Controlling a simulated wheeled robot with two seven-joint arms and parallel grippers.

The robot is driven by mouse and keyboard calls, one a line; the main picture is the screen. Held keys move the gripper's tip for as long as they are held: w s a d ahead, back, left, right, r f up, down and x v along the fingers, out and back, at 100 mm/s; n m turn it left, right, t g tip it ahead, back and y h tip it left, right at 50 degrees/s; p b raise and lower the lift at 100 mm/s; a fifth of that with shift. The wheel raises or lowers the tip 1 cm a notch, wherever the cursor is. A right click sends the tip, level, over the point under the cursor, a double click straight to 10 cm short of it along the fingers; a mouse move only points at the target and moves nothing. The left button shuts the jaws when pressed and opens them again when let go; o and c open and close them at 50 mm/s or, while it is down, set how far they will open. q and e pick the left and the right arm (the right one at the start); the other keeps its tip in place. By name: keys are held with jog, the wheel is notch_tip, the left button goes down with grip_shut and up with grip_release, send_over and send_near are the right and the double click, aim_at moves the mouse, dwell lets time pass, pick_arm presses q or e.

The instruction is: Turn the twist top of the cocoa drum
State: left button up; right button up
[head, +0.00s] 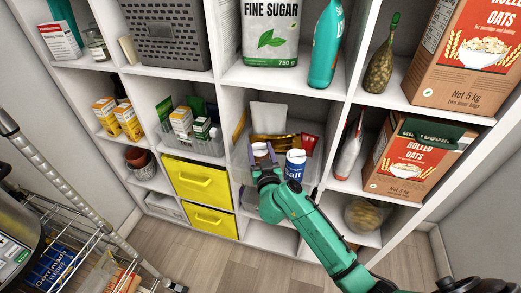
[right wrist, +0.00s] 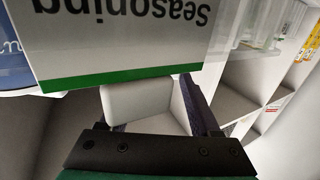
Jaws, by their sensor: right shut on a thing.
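No cocoa drum or twist top can be made out by a label in these views. My right gripper (head: 262,154) reaches into the middle shelf compartment, at its front. In the right wrist view its dark fingers (right wrist: 150,105) are shut on a pale, whitish thing (right wrist: 147,103), which I cannot name. A white box marked "Seasoning" (right wrist: 120,45), with a green band, is close beyond the fingers, its print upside down. My left gripper is not in view.
A salt can (head: 294,166) stands just right of my right gripper, inside a clear bin. Yellow drawers (head: 198,180) are to the left. A wire rack (head: 62,235) with a large container (head: 18,238) is at the lower left. Oats boxes (head: 415,160) fill the right shelves.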

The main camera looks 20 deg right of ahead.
jog(key=shift+a+r+m+g+h+p, duration=0.15)
jog(key=shift+m+h+p, duration=0.2)
jog(key=shift+h+p, duration=0.2)
jog(key=shift+a+r+m+g+h+p, duration=0.1)
jog(key=shift+m+g+h+p, duration=0.05)
jog(key=shift+m+h+p, duration=0.35)
jog(key=shift+a+f+m+h, duration=0.15)
jog(key=shift+m+h, duration=0.2)
jog(key=shift+h, duration=0.5)
jog(key=shift+w+a+f+m+g+h, duration=0.1)
jog(key=shift+m+g+h, duration=0.35)
jog(key=shift+h, duration=0.25)
jog(key=shift+f, duration=0.2)
jog(key=o, duration=1.4)
jog(key=shift+d, duration=0.2)
